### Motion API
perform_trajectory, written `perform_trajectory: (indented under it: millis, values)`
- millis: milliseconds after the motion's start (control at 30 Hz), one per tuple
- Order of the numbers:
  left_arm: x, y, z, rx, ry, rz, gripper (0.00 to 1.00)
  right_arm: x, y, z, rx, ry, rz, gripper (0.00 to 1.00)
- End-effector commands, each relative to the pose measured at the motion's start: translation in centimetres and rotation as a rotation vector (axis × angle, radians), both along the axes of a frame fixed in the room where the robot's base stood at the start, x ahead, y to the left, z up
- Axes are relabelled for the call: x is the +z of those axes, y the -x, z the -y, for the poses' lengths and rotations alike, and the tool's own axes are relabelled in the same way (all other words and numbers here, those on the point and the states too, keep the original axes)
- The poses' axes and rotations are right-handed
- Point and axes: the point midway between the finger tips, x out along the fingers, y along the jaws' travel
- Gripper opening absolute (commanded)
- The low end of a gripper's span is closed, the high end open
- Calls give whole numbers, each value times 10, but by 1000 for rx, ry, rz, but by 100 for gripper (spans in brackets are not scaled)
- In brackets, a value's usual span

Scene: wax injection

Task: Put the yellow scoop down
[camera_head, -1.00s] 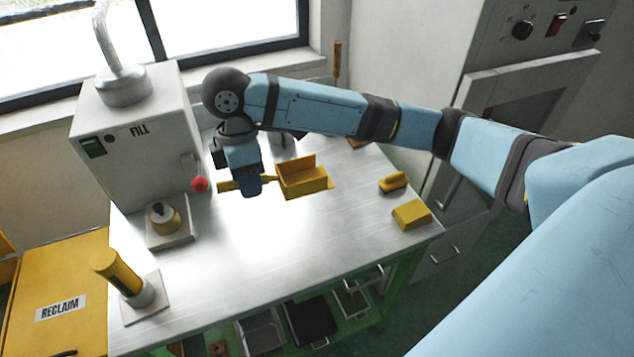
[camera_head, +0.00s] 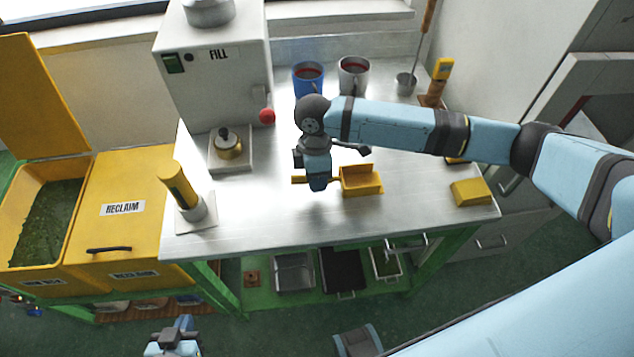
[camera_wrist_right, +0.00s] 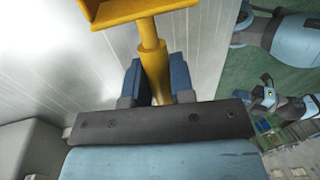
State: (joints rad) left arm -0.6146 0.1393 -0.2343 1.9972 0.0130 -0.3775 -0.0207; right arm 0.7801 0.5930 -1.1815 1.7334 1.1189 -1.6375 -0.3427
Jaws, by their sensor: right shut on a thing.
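The yellow scoop (camera_head: 362,182), a box-shaped pan with a short handle, is over the front middle of the metal table (camera_head: 270,215). My right gripper (camera_head: 318,186) points down and is shut on its handle. In the right wrist view the handle (camera_wrist_right: 154,70) runs between the dark fingers of my right gripper (camera_wrist_right: 153,85), and only part of the pan (camera_wrist_right: 125,10) shows. I cannot tell whether the pan touches the table. My left gripper (camera_head: 175,338) is low at the bottom edge, off the table; its jaws are unclear.
A yellow block (camera_head: 471,192) lies right of the scoop. A FILL machine (camera_head: 212,75), blue mug (camera_head: 308,78) and grey mug (camera_head: 353,75) stand behind. A yellow cylinder (camera_head: 180,188) on a stand is at left, beside the yellow RECLAIM bin (camera_head: 120,225). Bare table lies left of the scoop.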

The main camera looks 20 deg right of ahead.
Motion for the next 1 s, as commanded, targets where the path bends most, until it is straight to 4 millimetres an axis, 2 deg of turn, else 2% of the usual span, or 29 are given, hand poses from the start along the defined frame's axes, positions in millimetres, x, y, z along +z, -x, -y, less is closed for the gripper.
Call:
perform_trajectory:
  millis: [133, 500, 533, 600, 633, 900, 1000]
  values:
    - [-1, 0, 0, 0, 0, 0, 0, -22, 0, 0, 0, 1, -1, 0]
    - [-2, 1, 0, -1, -1, -6, 0, -26, 0, 0, 0, -1, 0, 0]
    - [-3, 1, 0, -1, -1, -7, 0, -27, 0, 0, 0, -1, 0, 27]
    - [-3, 1, 0, -1, -1, -7, 0, -27, 0, 0, 0, -1, 0, 43]
    - [-3, 1, 0, -1, -1, -6, 0, -26, 0, 0, 0, -1, 0, 48]
    - [-3, 1, 0, -1, -1, -5, 0, -26, 0, 0, 0, -1, 1, 48]
    - [-3, 1, 0, -1, -1, -4, 0, -20, -1, 0, 0, 0, 1, 48]
